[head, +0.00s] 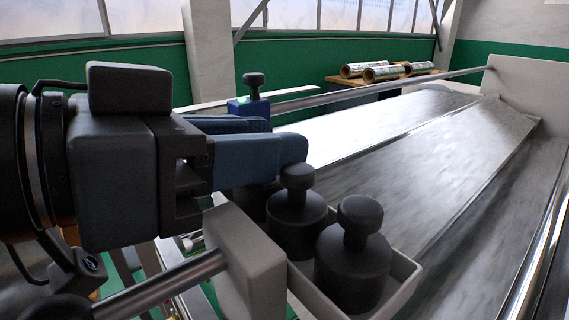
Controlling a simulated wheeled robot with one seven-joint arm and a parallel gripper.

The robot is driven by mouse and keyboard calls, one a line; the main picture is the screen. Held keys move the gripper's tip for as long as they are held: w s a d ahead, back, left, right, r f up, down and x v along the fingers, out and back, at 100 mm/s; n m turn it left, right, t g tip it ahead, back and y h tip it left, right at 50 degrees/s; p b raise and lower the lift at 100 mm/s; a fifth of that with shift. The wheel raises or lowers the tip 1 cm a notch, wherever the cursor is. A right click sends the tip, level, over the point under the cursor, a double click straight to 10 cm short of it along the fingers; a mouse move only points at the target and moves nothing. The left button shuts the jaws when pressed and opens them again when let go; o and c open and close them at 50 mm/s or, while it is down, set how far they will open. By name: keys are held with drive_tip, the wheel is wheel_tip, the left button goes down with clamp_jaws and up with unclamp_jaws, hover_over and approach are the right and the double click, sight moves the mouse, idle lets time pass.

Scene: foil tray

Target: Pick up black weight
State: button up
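Black weights with round knobs stand in a light-coloured tray (400,292) at the lower middle of the head view. The nearest black weight (352,268) is at the right, and another black weight (296,226) is just behind and left of it. A third dark body (250,203) shows partly behind them, its top hidden by my gripper. My gripper (288,136) reaches in from the left with two blue fingers. The fingers look apart, with the tips above and beside the hidden weight. Nothing shows held, though the space between the fingers is mostly covered by the near finger.
A blue block with a black knob (253,82) stands behind the fingers. A grey bracket (247,262) and metal rod border the tray on the left. A broad metal surface (400,150) stretches to the right. Foil rolls (383,73) lie on a wooden table at the back.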

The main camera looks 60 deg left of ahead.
drive_tip(key=shift+w, duration=0.15)
clamp_jaws()
idle(0.4)
wheel_tip(320, 180, up, 11)
drive_tip(key=shift+s+f+p, duration=0.15)
drive_tip(key=shift+s+p, duration=0.05)
drive_tip(key=shift+p, duration=0.15)
